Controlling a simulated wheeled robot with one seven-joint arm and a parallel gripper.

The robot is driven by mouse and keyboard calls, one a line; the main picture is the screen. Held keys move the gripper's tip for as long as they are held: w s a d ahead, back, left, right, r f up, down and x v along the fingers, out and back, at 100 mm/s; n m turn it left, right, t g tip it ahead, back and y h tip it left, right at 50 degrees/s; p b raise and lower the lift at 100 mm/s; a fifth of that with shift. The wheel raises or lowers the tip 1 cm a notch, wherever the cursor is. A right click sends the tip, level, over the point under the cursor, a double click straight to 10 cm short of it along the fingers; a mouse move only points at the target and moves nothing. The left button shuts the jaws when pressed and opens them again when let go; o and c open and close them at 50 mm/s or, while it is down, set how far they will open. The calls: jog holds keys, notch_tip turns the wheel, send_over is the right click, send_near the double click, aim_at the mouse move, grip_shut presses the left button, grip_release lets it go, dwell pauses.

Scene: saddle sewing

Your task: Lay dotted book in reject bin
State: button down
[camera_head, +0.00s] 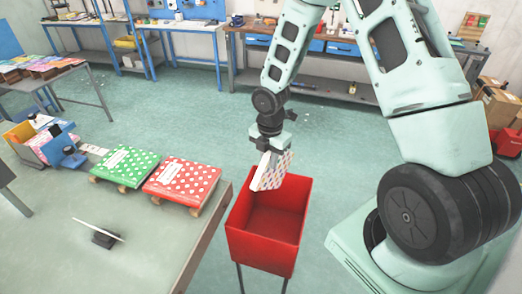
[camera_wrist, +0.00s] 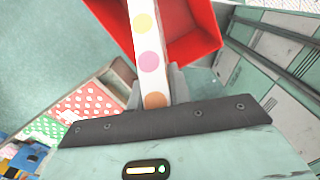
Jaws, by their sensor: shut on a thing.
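The dotted book (camera_head: 272,172) is white with coloured dots and hangs tilted from my gripper (camera_head: 270,148). In the wrist view the book (camera_wrist: 149,50) shows its narrow dotted side, held between the grey fingers of my gripper (camera_wrist: 152,95). My gripper is shut on it. The reject bin (camera_head: 262,245) is an open red box on thin legs, and it looks empty. The book is above the bin's back part, its lower end near the rim level. The bin (camera_wrist: 190,45) also shows behind the book in the wrist view.
A table (camera_head: 150,245) left of the bin carries a red dotted book (camera_head: 182,182), a green dotted book (camera_head: 125,166) and a small black stand (camera_head: 104,238) with a thin pale strip. A blue and orange holder (camera_head: 50,145) stands at the far left. Workbenches line the back.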

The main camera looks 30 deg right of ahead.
aim_at(268, 188)
jog(key=shift+r, duration=0.2)
notch_tip(268, 188, down, 28)
jog(key=b, duration=2)
dwell(0.4)
jog(key=c, duration=0.6)
grip_release()
dwell(0.5)
notch_tip(268, 188, up, 14)
jog(key=p, duration=1.2)
jog(key=shift+s+p, duration=0.1)
jog(key=shift+p, duration=0.2)
